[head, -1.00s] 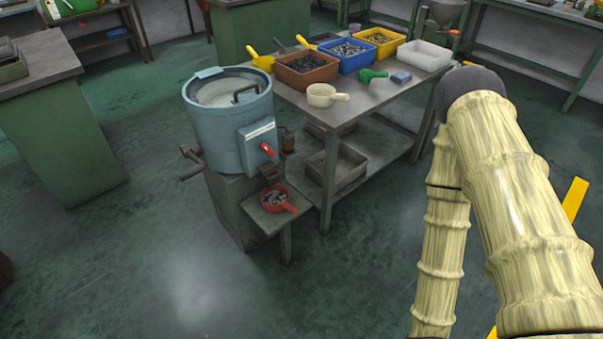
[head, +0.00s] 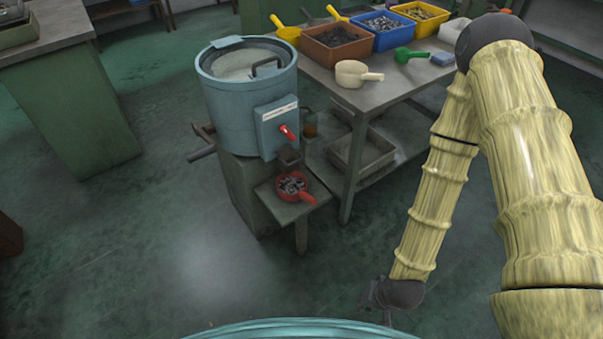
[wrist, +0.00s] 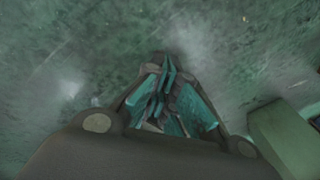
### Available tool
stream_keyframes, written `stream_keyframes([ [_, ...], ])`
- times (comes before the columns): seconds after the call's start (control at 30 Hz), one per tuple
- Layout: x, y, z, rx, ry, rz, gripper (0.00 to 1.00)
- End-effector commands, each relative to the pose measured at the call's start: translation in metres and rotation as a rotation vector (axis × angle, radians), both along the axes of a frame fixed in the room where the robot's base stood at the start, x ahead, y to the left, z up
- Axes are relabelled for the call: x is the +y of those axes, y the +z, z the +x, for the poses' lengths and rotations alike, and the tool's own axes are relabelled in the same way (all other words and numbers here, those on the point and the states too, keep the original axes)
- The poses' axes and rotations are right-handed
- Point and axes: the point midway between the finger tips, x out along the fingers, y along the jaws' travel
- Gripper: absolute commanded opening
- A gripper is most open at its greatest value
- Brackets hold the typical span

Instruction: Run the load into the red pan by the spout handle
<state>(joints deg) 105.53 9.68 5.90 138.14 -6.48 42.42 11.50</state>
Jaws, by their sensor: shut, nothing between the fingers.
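The red pan (head: 292,185) sits on a small ledge under the spout of the blue tub machine (head: 232,105). Dark and silvery small pieces lie in the pan, and its handle points to the lower right. The red spout handle (head: 287,132) is on the box at the tub's front, tilted down to the right. The spout's dark mouth (head: 289,155) is just above the pan. My gripper (wrist: 166,100) is shut and empty in the wrist view, over bare green floor. It is well apart from the machine and pan; in the head view its fingers are not clear.
A crank (head: 202,152) juts from the machine's left. The floor in front is clear.

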Motion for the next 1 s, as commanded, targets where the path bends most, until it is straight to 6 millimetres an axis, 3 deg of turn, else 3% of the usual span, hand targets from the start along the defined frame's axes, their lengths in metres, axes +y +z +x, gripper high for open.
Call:
stream_keyframes([
  [0.03, 0.009, -0.015, 0.02, -0.035, -0.038, 0.043, 0.0],
  [0.1, 0.022, -0.018, 0.046, -0.078, -0.088, 0.102, 0.0],
  [0.37, 0.06, -0.01, 0.141, -0.234, -0.261, 0.337, 0.0],
  [0.57, 0.08, 0.015, 0.209, -0.346, -0.375, 0.536, 0.0],
  [0.7, 0.087, 0.042, 0.252, -0.421, -0.44, 0.681, 0.0],
  [0.8, 0.09, 0.065, 0.279, -0.468, -0.479, 0.782, 0.0],
  [1.0, 0.089, 0.104, 0.311, -0.53, -0.525, 0.93, 0.0],
])
